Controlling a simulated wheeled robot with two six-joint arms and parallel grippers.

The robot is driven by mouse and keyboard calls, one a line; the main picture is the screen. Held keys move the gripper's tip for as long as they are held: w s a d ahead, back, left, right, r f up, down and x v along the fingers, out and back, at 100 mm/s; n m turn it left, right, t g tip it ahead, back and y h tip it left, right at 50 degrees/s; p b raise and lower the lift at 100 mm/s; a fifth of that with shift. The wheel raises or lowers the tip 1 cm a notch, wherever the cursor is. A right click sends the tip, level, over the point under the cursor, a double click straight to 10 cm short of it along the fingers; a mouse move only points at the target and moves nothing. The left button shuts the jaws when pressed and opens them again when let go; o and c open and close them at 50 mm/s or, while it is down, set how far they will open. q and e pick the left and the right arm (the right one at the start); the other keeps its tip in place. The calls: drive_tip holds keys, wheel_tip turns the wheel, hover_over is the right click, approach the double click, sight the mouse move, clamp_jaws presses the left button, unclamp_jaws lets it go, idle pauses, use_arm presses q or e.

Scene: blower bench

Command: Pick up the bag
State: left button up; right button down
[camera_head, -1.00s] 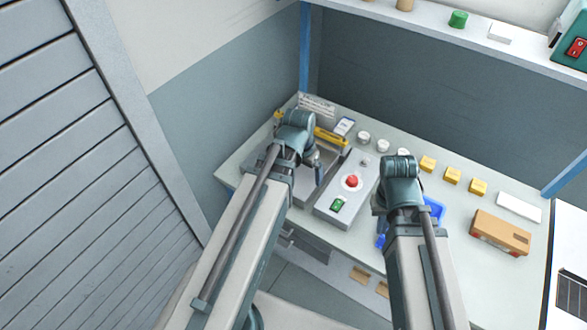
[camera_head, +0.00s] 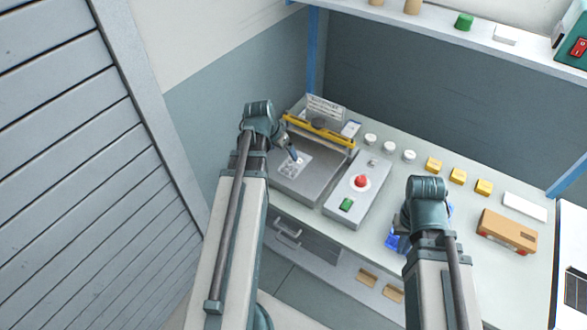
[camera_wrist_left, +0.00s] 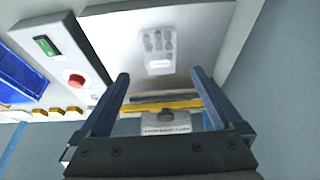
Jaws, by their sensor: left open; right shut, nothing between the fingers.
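The bag (camera_head: 289,168) is a small clear pouch with grey spots inside, lying flat on the grey metal plate of the sealer-like machine (camera_head: 311,187). It also shows in the left wrist view (camera_wrist_left: 158,48), beyond my fingertips. My left gripper (camera_head: 297,157) is open and empty, above the plate beside the bag. Its two fingers spread wide in the left wrist view (camera_wrist_left: 160,80). My right gripper (camera_head: 402,228) is shut and empty near the blue tray (camera_head: 392,241), mostly hidden behind my right arm.
A yellow bar (camera_head: 318,129) crosses the machine's back. A control box (camera_head: 357,193) with a red button and green switch stands to its right. White round containers, yellow blocks and a cardboard box (camera_head: 507,232) are further right. A shelf (camera_head: 440,22) runs above.

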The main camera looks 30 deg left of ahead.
sight(292, 165)
use_arm(q)
drive_tip(key=b+x, duration=1)
drive_tip(key=x, duration=0.2)
drive_tip(key=shift+w+d+f, duration=0.1)
drive_tip(key=shift+f, duration=0.05)
